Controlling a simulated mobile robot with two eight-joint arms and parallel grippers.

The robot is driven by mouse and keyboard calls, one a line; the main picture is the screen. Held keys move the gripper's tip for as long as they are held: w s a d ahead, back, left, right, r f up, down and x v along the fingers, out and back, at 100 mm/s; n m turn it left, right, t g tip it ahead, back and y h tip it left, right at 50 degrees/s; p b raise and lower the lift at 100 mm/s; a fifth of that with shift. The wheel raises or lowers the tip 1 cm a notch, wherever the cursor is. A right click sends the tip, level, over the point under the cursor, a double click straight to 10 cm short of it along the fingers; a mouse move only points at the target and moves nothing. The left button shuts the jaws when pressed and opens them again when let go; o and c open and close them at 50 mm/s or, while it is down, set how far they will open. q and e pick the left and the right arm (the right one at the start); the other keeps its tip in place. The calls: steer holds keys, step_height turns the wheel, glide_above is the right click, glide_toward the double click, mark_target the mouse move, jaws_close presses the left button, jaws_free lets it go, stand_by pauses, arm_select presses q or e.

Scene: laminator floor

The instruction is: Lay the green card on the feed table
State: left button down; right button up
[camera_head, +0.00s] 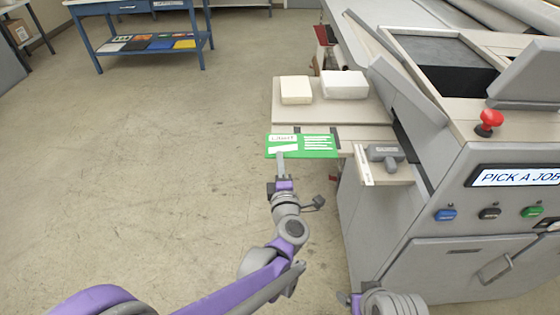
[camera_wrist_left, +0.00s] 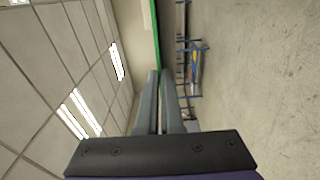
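The green card (camera_head: 318,153), with white label patches and lines, is level at the near edge of the feed table (camera_head: 350,108). Its right part overlaps the table edge in the picture; I cannot tell whether it touches. My left gripper (camera_head: 281,160) has its fingertips on the card's near left edge. In the left wrist view the fingers (camera_wrist_left: 161,100) are close together, with the card seen as a thin green edge (camera_wrist_left: 155,35) at their tips. My right gripper (camera_head: 352,299) shows only in part at the bottom edge, and its fingers are unclear.
Two pale blocks (camera_head: 295,90) (camera_head: 344,85) stand on the back of the feed table. A grey handled tool (camera_head: 386,154) sits on a ledge at right. The grey machine with a red button (camera_head: 489,122) fills the right side. The floor at left is open, with a blue bench (camera_head: 140,45) behind.

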arm_select(q)
steer(key=c, duration=1.1)
jaws_free()
steer(key=s+r+m+h, duration=0.35)
steer(key=s+m, duration=0.25)
steer(key=s, duration=0.5)
steer(key=s+a+f+m+g, duration=0.4)
steer(key=s+a+f, duration=0.1)
steer(key=s+a, duration=0.1)
steer(key=s+a+f+m+g+y, duration=0.1)
steer(key=s+a+f+m+g, duration=0.3)
steer(key=s, duration=0.3)
steer(key=s+a+f+m+g+y, duration=0.1)
steer(key=s+a+f+m+g, duration=0.4)
steer(key=s+a+f, duration=0.1)
steer(key=shift+s+a+f, duration=0.2)
steer(key=shift+s+a, duration=0.05)
steer(key=shift+a, duration=0.2)
steer(key=shift+s+a+f, duration=0.15)
steer(key=shift+s+a, duration=0.1)
steer(key=shift+a, duration=0.15)
